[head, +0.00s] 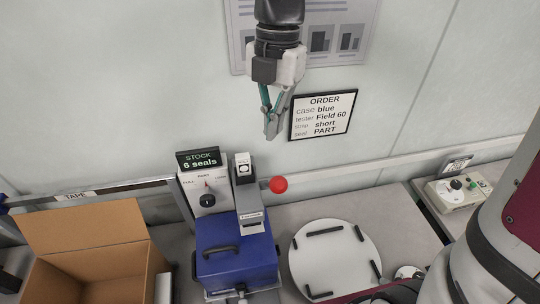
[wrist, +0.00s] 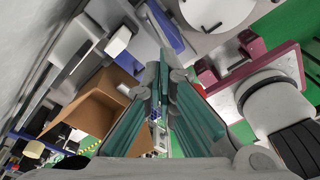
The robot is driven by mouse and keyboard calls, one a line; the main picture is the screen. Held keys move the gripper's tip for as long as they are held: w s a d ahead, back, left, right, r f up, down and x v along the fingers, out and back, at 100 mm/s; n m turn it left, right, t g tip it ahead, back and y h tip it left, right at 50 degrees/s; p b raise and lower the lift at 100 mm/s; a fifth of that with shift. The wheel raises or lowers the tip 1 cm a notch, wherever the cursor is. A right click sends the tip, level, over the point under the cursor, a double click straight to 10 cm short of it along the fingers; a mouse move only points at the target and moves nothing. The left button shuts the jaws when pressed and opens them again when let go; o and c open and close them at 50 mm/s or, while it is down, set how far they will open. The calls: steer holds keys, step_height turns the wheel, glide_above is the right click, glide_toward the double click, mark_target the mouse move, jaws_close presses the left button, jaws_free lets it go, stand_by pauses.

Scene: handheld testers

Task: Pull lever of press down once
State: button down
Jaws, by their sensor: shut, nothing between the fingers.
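My gripper (head: 271,134) is shut and empty. It hangs in front of the wall, higher in the picture than the red knob and apart from it. In the wrist view its closed fingers (wrist: 164,70) point away from the camera. I cannot make out the red knob clearly in the wrist view.
A dial box (head: 207,200) with a stock sign stands left of the press. An open cardboard box (head: 85,233) is at the left. A round white plate (head: 320,268) with black bars lies at the right. An order sign (head: 323,115) hangs beside my gripper.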

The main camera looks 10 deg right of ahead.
mark_target(272, 185)
steer(key=shift+s+f, duration=0.8)
steer(key=shift+s, duration=0.2)
steer(key=shift+s+f, duration=0.75)
steer(key=shift+s, duration=0.2)
steer(key=shift+s, duration=0.1)
steer(key=shift+s+f+p, duration=0.25)
steer(key=shift+p, duration=0.15)
